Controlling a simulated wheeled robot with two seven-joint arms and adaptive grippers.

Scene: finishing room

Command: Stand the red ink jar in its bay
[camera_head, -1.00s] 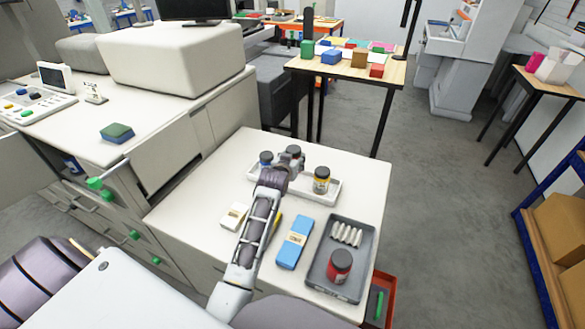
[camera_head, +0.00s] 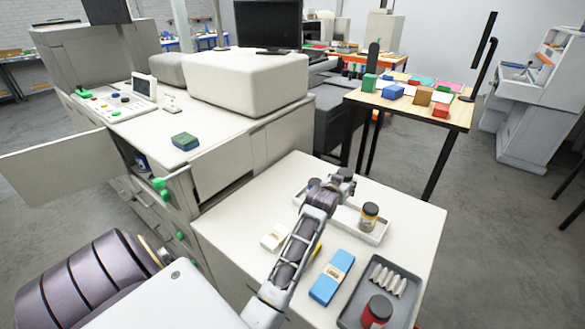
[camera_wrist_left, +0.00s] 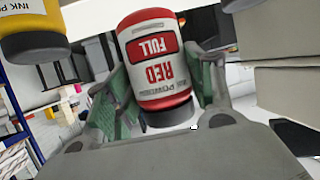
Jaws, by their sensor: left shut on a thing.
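My left gripper (camera_head: 342,182) is over the white bay tray (camera_head: 375,239) on the light table. In the left wrist view the gripper (camera_wrist_left: 165,100) is shut on the red ink jar (camera_wrist_left: 155,60), whose label reads RED and FULL. The jar has a black lid and is mostly hidden by the gripper in the head view. A yellow jar (camera_head: 369,216) stands at the tray's right end and shows in the left wrist view (camera_wrist_left: 32,25). I cannot tell whether the red jar's base touches the tray. My right gripper is not in view.
A grey tray (camera_head: 350,318) at the front right holds another red jar (camera_head: 376,312) and several pale pieces (camera_head: 388,280). A blue box (camera_head: 331,277) and a small white box (camera_head: 275,238) lie beside my arm. A blue jar at the tray's left end is mostly hidden.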

